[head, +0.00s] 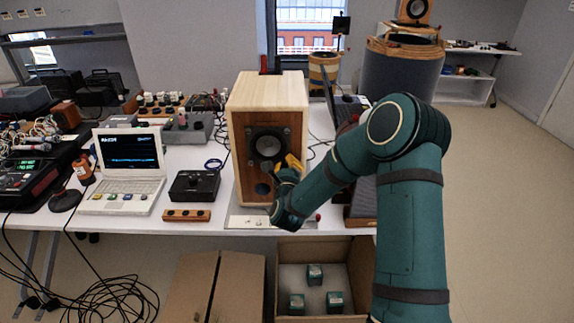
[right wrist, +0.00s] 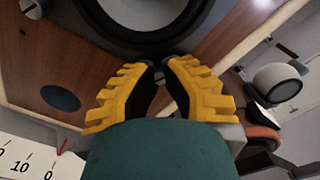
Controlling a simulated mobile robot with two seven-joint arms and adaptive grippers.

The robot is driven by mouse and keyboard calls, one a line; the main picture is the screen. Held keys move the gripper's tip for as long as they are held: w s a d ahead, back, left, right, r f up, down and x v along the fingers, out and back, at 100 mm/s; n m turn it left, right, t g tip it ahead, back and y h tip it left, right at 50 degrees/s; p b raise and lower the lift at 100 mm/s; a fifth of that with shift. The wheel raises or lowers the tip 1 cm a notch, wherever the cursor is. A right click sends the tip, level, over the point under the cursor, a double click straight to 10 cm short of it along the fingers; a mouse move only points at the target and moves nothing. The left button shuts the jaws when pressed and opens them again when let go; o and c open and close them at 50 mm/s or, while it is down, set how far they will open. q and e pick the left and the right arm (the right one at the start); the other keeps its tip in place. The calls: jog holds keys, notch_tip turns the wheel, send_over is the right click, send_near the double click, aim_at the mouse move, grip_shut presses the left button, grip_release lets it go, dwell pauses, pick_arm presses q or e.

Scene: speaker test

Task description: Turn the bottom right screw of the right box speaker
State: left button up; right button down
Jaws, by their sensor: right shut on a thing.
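The box speaker (head: 268,90), pale wood with a brown front, stands upright on the white table. Its round dark driver (head: 268,146) also fills the top of the right wrist view (right wrist: 145,12). A dark blue round port (right wrist: 60,98) shows at left in the right wrist view. My right gripper (head: 292,162), with yellow fingers, is at the lower right of the driver. In the right wrist view its fingertips (right wrist: 160,68) come together against the brown front, where the bottom right screw lies hidden between them. Two other screws show, one (right wrist: 30,8) at upper left. My left gripper is not in view.
A laptop (head: 130,165), a black control box (head: 194,186) and a wooden strip with knobs (head: 186,215) stand left of the speaker. A white ruled plate (head: 245,222) lies before it. An open cardboard box (head: 357,262) with small teal cubes is below the table.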

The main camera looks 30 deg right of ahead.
jog(key=c, duration=1)
grip_release()
jog(key=shift+s, duration=0.1)
jog(key=v, duration=1.2)
